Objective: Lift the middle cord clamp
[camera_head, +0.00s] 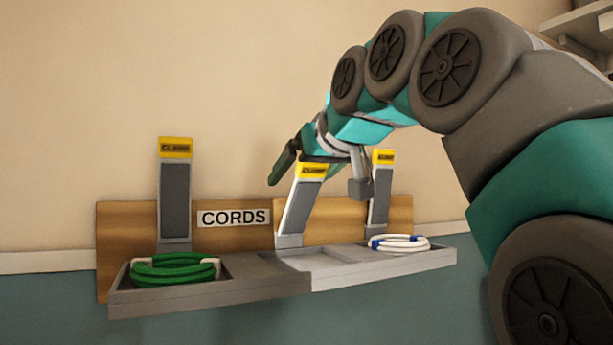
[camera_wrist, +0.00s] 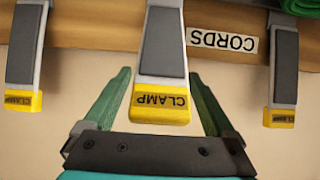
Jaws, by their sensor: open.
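The middle cord clamp (camera_head: 303,200) is a grey and white lever with a yellow end labelled CLAMP. It leans at a slant, unlike the upright clamps beside it. In the wrist view the middle clamp (camera_wrist: 163,50) hangs from the top centre, its yellow end between my fingers. My gripper (camera_wrist: 160,75) is open, with one dark green finger on each side of the clamp and a visible gap on both sides. In the head view my gripper (camera_head: 308,165) is at the clamp's upper end, with one finger partly hidden behind it.
The left clamp (camera_head: 175,195) and right clamp (camera_head: 381,192) flank it on a wooden board (camera_head: 127,225) with a CORDS sign (camera_head: 233,217). Below, a grey tray (camera_head: 210,300) holds a green cord (camera_head: 172,268) and a white-blue cord (camera_head: 398,243). The tray's middle is empty.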

